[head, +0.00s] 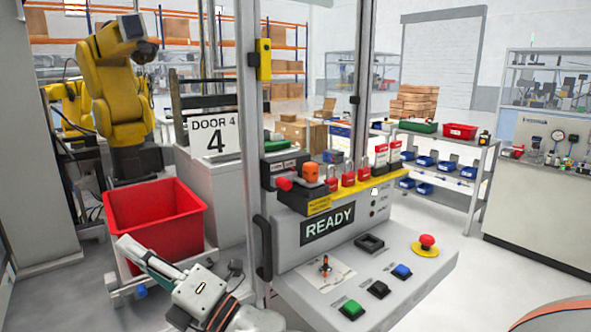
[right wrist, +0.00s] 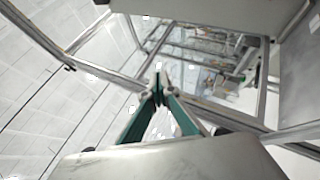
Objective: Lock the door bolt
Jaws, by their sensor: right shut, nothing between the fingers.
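My right gripper (head: 128,246) is in the lower left of the head view, in front of the red bin, with its fingers pointing up and left. In the right wrist view its fingertips (right wrist: 158,78) meet, with nothing between them. The door frame post (head: 247,130) stands to the right of the gripper. A yellow fitting (head: 263,60) sits high on this post, and a black handle (head: 263,247) is low on it. I cannot tell for sure which part is the bolt. The gripper is apart from both fittings. My left gripper is not in view.
A control console with a READY display (head: 327,227) stands right of the post, with buttons and a red emergency stop (head: 427,241). Several red padlocks (head: 348,174) stand behind the display. The red bin (head: 155,222) and a yellow robot arm (head: 115,85) are at left.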

